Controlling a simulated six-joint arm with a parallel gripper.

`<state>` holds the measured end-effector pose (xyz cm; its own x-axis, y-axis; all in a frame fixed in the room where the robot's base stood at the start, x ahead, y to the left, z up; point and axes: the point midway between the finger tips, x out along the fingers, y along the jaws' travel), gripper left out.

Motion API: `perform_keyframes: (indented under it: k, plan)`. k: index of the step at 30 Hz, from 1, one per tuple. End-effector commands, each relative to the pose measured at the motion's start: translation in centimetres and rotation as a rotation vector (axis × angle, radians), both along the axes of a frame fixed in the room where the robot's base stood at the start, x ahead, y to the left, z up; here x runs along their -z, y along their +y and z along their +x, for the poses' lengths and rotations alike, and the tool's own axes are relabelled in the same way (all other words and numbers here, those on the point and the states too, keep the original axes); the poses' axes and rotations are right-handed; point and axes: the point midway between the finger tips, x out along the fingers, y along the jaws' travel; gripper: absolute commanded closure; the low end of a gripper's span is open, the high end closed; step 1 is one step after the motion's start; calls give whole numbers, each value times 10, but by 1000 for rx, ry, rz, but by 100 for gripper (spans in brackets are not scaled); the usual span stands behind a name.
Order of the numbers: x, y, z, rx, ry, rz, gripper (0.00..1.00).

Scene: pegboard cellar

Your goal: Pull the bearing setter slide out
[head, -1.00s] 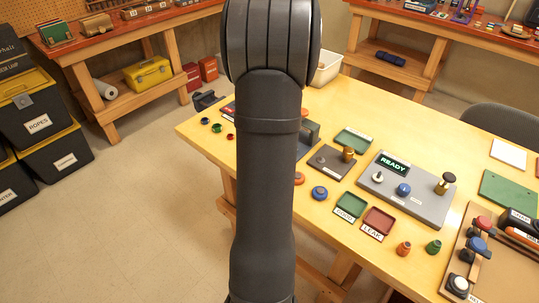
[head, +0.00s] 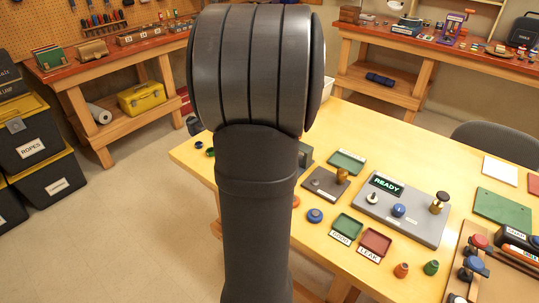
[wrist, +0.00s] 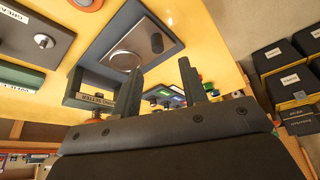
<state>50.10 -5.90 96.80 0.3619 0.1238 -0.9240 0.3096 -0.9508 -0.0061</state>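In the wrist view, the bearing setter (wrist: 153,30) appears as a dark grey unit with a pale round disc (wrist: 122,60) and a black knob (wrist: 156,43). A grey block at its near end bears an upside-down label (wrist: 96,99) that seems to end in "SETTER". My gripper (wrist: 160,66) is open, its two fingers apart with nothing between them. The left finger overlaps the block's right end in the picture; I cannot tell whether they touch. In the head view my arm hides the gripper and most of the setter; a grey block (head: 305,155) shows beside the arm.
A grey panel (head: 430,228) with a lit READY screen stands to the right on the yellow table (head: 380,130). Green (head: 347,226) and red (head: 376,241) trays lie in front of it. A small plate with a brass knob (head: 342,175) lies nearer my arm.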

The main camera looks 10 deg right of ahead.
Motion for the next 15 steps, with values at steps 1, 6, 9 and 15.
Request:
perform_keyframes:
  k: [1,6,9,15]
  plan:
    - [-10,-1,-4,0,-4,-1,60]
    - [-40,-6,-15,1,-5,-1,60]
    - [-56,-7,-22,0,-3,-2,60]
    - [-79,-10,-31,-1,-1,0,60]
